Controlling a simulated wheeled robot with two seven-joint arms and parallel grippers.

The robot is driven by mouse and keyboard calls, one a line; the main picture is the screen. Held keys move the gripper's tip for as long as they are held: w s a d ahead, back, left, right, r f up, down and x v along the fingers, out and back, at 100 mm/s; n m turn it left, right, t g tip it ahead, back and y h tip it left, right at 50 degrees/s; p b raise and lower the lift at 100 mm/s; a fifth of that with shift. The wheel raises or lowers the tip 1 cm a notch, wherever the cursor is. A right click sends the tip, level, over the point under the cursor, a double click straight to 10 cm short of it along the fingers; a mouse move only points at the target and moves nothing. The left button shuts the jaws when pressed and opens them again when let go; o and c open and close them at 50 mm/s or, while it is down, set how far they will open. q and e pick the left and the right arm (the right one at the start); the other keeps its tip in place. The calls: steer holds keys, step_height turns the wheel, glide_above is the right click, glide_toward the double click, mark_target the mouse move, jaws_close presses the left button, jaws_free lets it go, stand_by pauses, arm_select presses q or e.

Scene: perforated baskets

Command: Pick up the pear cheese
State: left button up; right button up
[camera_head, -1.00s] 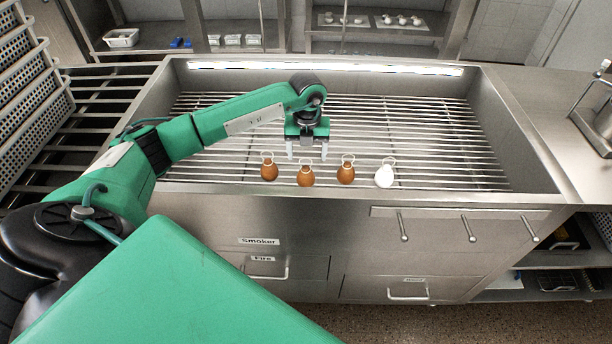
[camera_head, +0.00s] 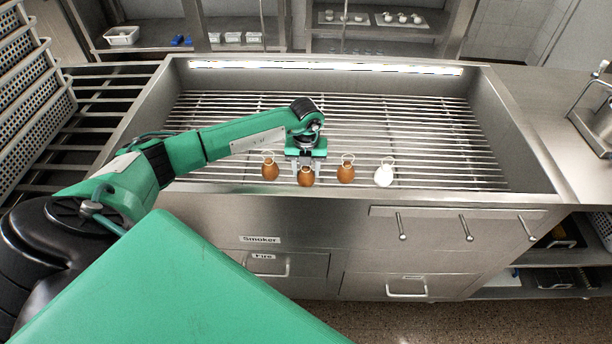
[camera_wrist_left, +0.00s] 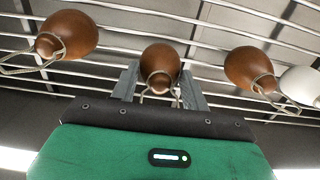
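Three brown pear cheeses and one white one stand in a row on the smoker's grate. The left brown one (camera_head: 270,171), the middle brown one (camera_head: 306,177), the right brown one (camera_head: 346,173) and the white one (camera_head: 384,175) each have a loop at the top. My left gripper (camera_head: 306,168) is low over the middle brown cheese. In the left wrist view that cheese (camera_wrist_left: 160,62) lies between the open fingers (camera_wrist_left: 160,88), with small gaps at its sides. The left cheese (camera_wrist_left: 68,34), right cheese (camera_wrist_left: 248,66) and white cheese (camera_wrist_left: 301,84) flank it. My right gripper is out of view.
The metal grate (camera_head: 420,130) is clear behind and to the right of the row. The smoker's front rim (camera_head: 450,197) runs close in front of the cheeses. Perforated baskets (camera_head: 25,100) are stacked at the left.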

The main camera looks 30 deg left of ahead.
arm_select(q)
steer(key=c, duration=0.3)
steer(key=shift+c, duration=0.8)
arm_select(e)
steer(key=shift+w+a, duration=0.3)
arm_select(q)
steer(key=shift+r, duration=0.15)
